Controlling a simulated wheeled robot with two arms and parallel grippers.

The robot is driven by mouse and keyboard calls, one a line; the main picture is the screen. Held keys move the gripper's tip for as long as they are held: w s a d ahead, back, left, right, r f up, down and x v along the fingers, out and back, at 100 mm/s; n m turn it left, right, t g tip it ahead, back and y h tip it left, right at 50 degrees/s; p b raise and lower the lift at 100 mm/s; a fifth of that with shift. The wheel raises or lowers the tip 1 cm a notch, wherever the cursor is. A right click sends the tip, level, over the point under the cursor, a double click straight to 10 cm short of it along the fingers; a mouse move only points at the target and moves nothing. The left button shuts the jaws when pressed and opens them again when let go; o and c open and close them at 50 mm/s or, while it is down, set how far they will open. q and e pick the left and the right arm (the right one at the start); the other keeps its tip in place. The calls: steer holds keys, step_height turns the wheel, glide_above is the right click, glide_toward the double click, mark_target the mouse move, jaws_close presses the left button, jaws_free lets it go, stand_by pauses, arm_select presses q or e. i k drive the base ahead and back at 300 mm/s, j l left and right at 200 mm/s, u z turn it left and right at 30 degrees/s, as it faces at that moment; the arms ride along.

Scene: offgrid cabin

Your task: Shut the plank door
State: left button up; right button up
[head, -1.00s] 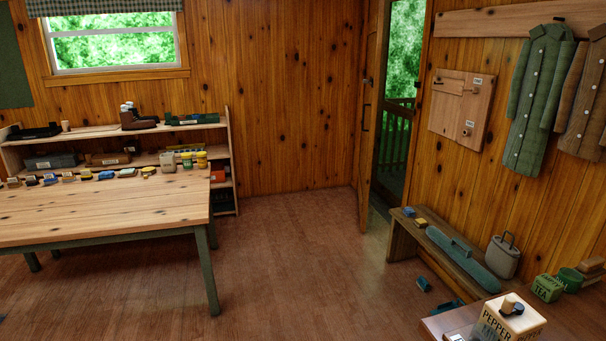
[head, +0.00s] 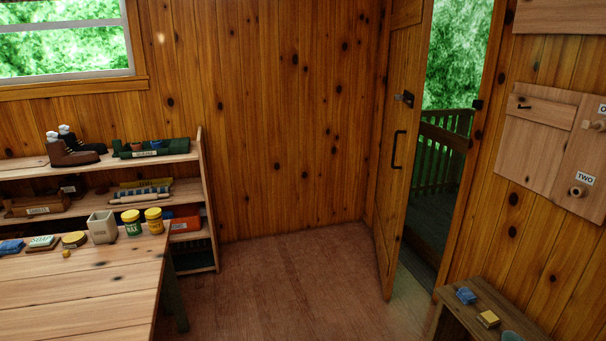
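The plank door (head: 394,150) stands open at the right of the back wall, swung into the room and seen at a steep angle. A dark catch (head: 477,104) sits on the right door post. Neither of my grippers is in view.
A table (head: 80,290) and a shelf unit (head: 203,200) fill the left. The floor (head: 290,275) between them and the door is clear.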

mark_target(411, 23)
steer(key=i+z, duration=0.15)
steer(key=i, duration=0.3)
steer(key=i+j+z, duration=0.15)
steer(key=i, duration=0.35)
steer(key=i+j+z, duration=0.2)
steer(key=i, duration=0.25)
steer(key=i+j+z, duration=0.15)
steer(key=i, duration=0.3)
steer(key=i+j+z, duration=0.45)
steer(key=i+j, duration=0.15)
steer(key=i, duration=0.1)
